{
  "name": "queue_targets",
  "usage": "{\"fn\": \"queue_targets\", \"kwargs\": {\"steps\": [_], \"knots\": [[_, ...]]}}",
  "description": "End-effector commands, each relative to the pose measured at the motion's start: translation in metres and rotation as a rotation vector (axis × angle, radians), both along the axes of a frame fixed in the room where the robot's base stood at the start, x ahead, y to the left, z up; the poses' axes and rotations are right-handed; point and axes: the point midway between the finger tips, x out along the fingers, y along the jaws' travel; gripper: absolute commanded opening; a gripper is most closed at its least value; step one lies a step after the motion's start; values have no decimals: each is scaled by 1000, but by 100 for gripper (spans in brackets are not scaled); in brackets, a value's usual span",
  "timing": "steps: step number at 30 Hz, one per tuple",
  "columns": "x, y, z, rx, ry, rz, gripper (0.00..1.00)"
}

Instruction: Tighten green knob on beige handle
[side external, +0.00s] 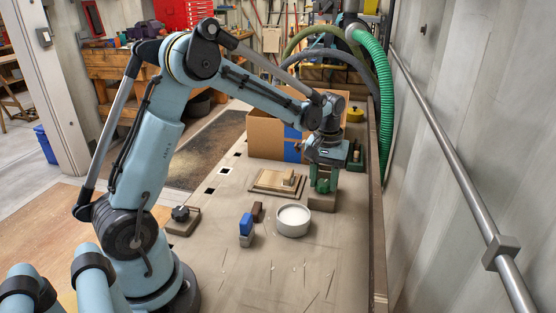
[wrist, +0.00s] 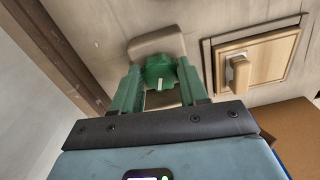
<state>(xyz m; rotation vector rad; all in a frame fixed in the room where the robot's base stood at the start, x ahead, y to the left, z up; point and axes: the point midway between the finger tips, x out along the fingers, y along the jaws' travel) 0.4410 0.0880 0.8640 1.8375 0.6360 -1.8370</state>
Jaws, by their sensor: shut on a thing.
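The green knob (wrist: 161,73) is round, ribbed and has a white mark pointing toward the lower edge of the wrist view. It sits on a beige rounded block (wrist: 157,43), which shows in the side view (side external: 322,203) at the right edge of the bench. My gripper (wrist: 160,70) has green fingers, one on each side of the knob, and is shut on it. In the side view my gripper (side external: 324,183) points down over the block, and its fingers mostly hide the knob.
A wooden plate with a raised handle (side external: 278,182) lies just left of the gripper. A cardboard box (side external: 267,138) is behind. A wall rail (side external: 455,160) runs along the right.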

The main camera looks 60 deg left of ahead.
Motion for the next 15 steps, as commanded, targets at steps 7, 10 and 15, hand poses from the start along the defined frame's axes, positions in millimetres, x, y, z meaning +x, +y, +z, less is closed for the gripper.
{"fn": "queue_targets", "kwargs": {"steps": [7,10,15], "knots": [[-1,1,0,-1,1,-205,13],[-1,1,0,-1,2,-274,13],[-1,1,1,-1,2,-366,13]]}}
